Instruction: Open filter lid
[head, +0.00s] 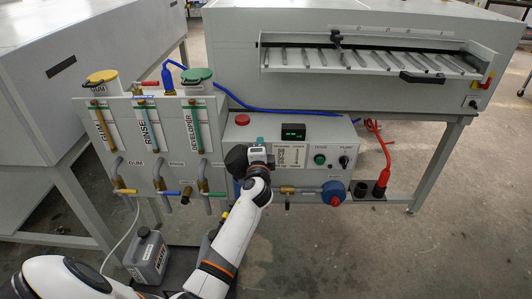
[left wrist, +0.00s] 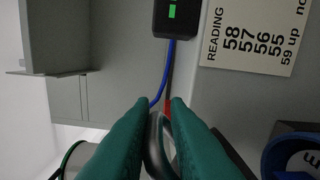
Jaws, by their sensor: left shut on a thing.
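Most of that handle is hidden between and below the fingers. I cannot tell from these frames whether it belongs to the filter lid or how far the lid is raised. My wrist and arm cover what lies behind them in the head view. My right gripper is not in view.
The control box (head: 335,135) has a display (head: 293,132), buttons and a reading chart (left wrist: 255,30). A blue round fitting (head: 333,192) is to the lower right. The tank unit with pipes and valves (head: 150,140) is to the left. A grey jug (head: 148,257) stands below it.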

